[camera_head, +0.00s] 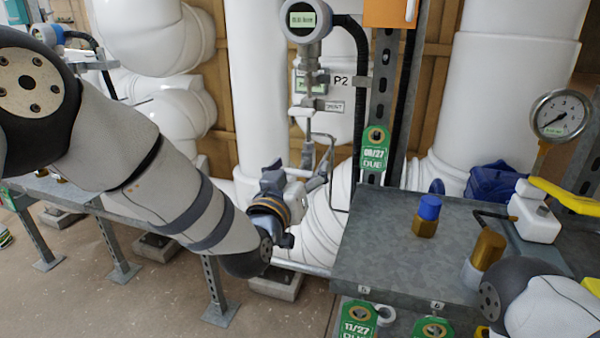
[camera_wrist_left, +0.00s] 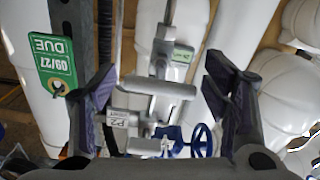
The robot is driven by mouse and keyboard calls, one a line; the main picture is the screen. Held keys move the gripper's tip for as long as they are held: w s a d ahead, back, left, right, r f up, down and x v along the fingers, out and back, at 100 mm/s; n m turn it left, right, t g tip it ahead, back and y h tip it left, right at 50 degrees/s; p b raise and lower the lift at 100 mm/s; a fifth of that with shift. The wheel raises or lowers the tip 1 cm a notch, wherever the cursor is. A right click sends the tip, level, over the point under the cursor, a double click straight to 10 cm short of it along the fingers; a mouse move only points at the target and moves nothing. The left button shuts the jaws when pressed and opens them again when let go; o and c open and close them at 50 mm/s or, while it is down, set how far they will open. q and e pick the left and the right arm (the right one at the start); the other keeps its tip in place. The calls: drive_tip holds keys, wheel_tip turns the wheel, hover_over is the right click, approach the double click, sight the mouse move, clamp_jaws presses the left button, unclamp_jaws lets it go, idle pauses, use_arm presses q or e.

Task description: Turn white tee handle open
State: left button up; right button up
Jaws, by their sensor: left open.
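In the left wrist view, a pale grey-white crossbar on a stem, which looks like the tee handle (camera_wrist_left: 160,88), lies across the picture between my fingers. My left gripper (camera_wrist_left: 160,76) is open, with one dark finger on each side of the bar; I see no clear contact. In the head view the left gripper (camera_head: 317,170) is by the thin piping below the round-faced transmitter (camera_head: 306,20). The handle is too small and covered to make out there. My right forearm shows at the lower right, but its gripper does not show.
A steel upright with a green tag (camera_head: 375,148) stands right of the left gripper. A blue handwheel (camera_wrist_left: 201,140) shows beyond the fingers. Large white pipes (camera_head: 260,80) stand behind.

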use_arm(q)
drive_tip(key=shift+w, duration=0.15)
drive_tip(key=c, duration=1.2)
